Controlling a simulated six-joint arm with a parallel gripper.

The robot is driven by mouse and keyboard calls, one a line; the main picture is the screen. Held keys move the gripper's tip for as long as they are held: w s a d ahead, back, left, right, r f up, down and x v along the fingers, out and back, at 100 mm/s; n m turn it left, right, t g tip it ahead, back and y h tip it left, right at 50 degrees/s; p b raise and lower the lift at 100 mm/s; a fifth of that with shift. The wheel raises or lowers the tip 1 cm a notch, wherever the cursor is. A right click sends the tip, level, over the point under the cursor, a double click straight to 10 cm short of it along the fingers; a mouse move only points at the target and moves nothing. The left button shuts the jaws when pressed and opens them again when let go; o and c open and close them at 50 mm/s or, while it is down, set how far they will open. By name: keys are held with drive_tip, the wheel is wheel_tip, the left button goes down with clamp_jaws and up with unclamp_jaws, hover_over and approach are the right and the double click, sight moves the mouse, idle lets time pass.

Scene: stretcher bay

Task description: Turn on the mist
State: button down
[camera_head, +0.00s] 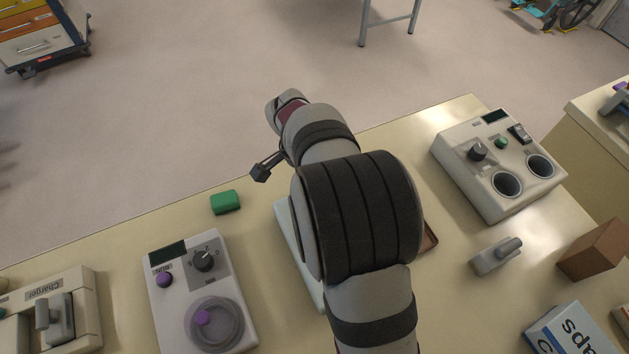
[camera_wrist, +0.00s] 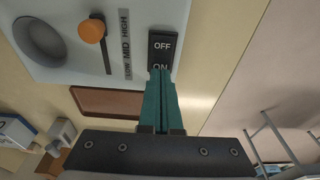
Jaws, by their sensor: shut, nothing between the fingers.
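In the wrist view a pale device panel (camera_wrist: 75,70) carries a black rocker switch (camera_wrist: 161,48) marked OFF and ON. Beside it is an orange slider knob (camera_wrist: 92,31) on a LOW, MID, HIGH track, near the HIGH end. A round grey recess (camera_wrist: 40,40) lies left of the slider. My gripper (camera_wrist: 162,74) is shut and empty, its teal fingertips at the ON end of the switch, partly covering that lettering. I cannot tell whether they touch or press it. In the head view my arm hides the gripper and most of a pale device (camera_head: 284,225).
A green block (camera_head: 225,202) and a dial unit (camera_head: 200,290) stand left of my arm. A charger (camera_head: 90,300) is farther left. A two-well unit (camera_head: 498,160), grey handle piece (camera_head: 496,256) and brown box (camera_head: 597,250) stand right. A brown tray (camera_wrist: 108,102) borders the panel.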

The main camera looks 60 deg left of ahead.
drive_tip(key=shift+f, duration=0.1)
drive_tip(key=shift+w+f, duration=0.15)
drive_tip(key=shift+f, duration=0.15)
idle(0.3)
drive_tip(key=shift+s+r, duration=0.3)
drive_tip(key=shift+s, duration=0.45)
wheel_tip(320, 180, up, 14)
drive_tip(key=w, duration=0.2)
